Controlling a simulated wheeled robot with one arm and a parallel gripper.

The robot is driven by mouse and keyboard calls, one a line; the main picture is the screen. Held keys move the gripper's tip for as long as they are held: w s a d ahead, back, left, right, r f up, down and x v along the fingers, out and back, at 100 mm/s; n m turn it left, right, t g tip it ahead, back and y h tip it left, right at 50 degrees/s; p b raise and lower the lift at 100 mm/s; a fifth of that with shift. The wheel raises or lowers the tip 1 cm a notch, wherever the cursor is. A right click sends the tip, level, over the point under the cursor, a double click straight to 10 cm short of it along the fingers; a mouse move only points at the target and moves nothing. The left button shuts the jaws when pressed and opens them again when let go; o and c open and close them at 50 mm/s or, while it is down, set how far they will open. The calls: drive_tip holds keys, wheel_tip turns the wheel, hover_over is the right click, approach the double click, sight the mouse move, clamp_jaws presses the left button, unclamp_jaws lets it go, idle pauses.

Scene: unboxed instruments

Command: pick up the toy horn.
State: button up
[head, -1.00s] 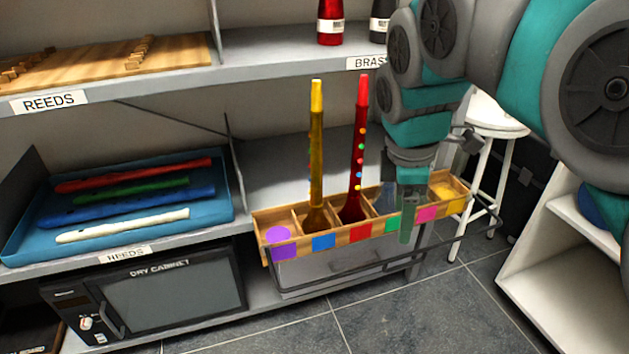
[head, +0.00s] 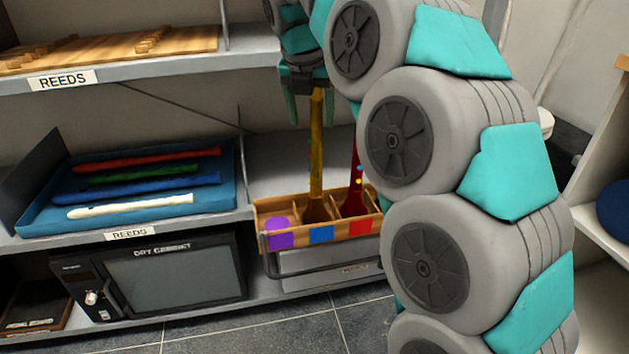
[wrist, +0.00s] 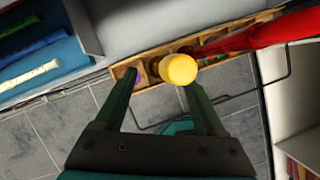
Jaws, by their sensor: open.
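Two toy horns stand upright in a wooden divided box. The yellow horn (head: 316,150) is in the compartment behind the blue square, and the red horn (head: 354,190) is to its right, partly hidden by my arm. My gripper (head: 308,106) is open, pointing down at the top of the yellow horn. In the wrist view, the yellow horn's round end (wrist: 178,69) shows near the right finger of my gripper (wrist: 160,80), and the left finger is well apart from it. I cannot tell whether the right finger touches it. The red horn (wrist: 260,36) lies beyond the right finger.
The wooden box (head: 298,239) has a dark rail around its front. A blue tray (head: 226,205) of several coloured recorders is on the shelf at left, above a dry cabinet (head: 170,280). An upper shelf (head: 150,70) edge is close to my gripper. My arm hides the box's right part.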

sight(315, 136)
drive_tip(key=b+x, duration=0.1)
drive_tip(key=x, duration=0.5)
drive_tip(key=shift+s+d, duration=0.15)
clamp_jaws()
idle(0.4)
idle(0.9)
